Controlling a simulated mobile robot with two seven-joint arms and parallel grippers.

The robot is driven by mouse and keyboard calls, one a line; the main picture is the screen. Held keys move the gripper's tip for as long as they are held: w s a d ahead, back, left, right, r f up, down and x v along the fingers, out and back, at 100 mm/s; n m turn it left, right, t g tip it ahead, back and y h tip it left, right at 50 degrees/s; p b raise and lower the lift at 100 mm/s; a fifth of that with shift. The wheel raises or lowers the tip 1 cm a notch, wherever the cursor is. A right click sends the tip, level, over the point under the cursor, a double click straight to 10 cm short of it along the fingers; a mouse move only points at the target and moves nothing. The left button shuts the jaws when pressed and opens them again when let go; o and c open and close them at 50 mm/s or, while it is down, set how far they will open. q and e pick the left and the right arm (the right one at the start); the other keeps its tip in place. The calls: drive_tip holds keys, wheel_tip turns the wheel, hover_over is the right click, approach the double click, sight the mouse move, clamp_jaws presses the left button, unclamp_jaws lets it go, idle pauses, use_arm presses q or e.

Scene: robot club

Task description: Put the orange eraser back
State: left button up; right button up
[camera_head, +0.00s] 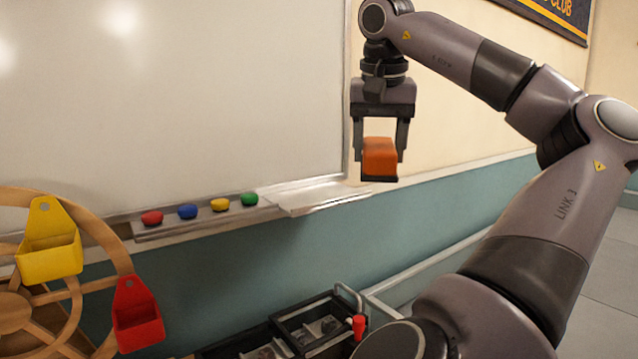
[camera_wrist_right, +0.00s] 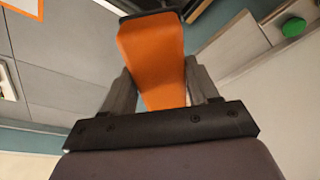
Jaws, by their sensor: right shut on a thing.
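The orange eraser (camera_head: 380,155) has a dark underside and hangs in the air right of the whiteboard's lower right corner. My right gripper (camera_head: 380,160) points down and is shut on it, with one finger on each side. In the right wrist view the eraser (camera_wrist_right: 152,55) sits between the fingers (camera_wrist_right: 155,88). The whiteboard's ledge (camera_head: 165,230) carries a flat pale tray section (camera_head: 318,197) at its right end, bare on top, to the left of and below the eraser. My left gripper is not in view.
Red (camera_head: 152,218), blue (camera_head: 188,211), yellow (camera_head: 220,204) and green (camera_head: 249,199) magnets lie along the ledge. A wooden wheel (camera_head: 15,312) with yellow (camera_head: 48,255) and red (camera_head: 138,318) buckets stands at the left. A black divided organizer (camera_head: 290,335) is below.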

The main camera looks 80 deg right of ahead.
sight(394, 148)
drive_tip(key=shift+s+a+f+y+p, duration=0.1)
drive_tip(key=shift+s+a+y+p, duration=0.1)
drive_tip(key=shift+s+a+y, duration=0.3)
drive_tip(key=shift+s+a+f+y+p, duration=0.1)
drive_tip(key=shift+s+a+y+p, duration=0.1)
drive_tip(key=shift+s+a, duration=0.35)
drive_tip(key=w+d+p, duration=0.9)
drive_tip(key=w+d, duration=0.4)
drive_tip(key=w, duration=0.2)
drive_tip(key=shift+s+a+f+b, duration=0.15)
drive_tip(key=shift+f+b, duration=0.7)
drive_tip(key=shift+f, duration=0.65)
drive_tip(key=shift+s+d+f+b, duration=0.1)
drive_tip(key=shift+f+b, duration=0.7)
drive_tip(key=shift+f, duration=0.7)
drive_tip(key=shift+w+f, duration=0.15)
drive_tip(key=shift+f, duration=0.4)
